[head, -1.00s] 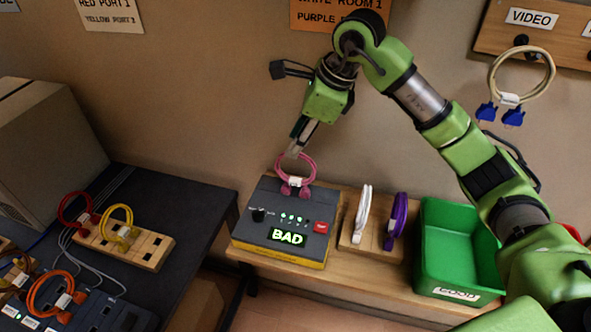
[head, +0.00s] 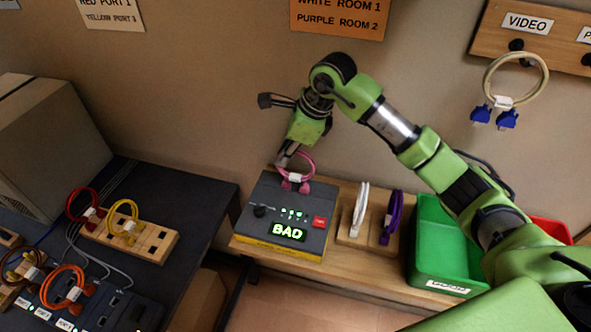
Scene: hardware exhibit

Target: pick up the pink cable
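The pink cable (head: 303,161) is a coiled loop with two pink plugs at its lower end. It stands upright at the back of the grey and yellow tester box (head: 262,226), whose display reads BAD. My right gripper (head: 283,160) points down at the upper left of the loop, with its fingertips at or against the cable. The fingers look close together, but they are small, and whether they are closed on the cable cannot be made out. My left gripper does not show.
A wooden block (head: 362,229) with a white cable (head: 361,211) and a purple cable (head: 392,217) stands right of the tester. Further right are a green bin (head: 424,262) and a red bin (head: 550,231). A dark table (head: 165,196) at left holds red, yellow and orange cables.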

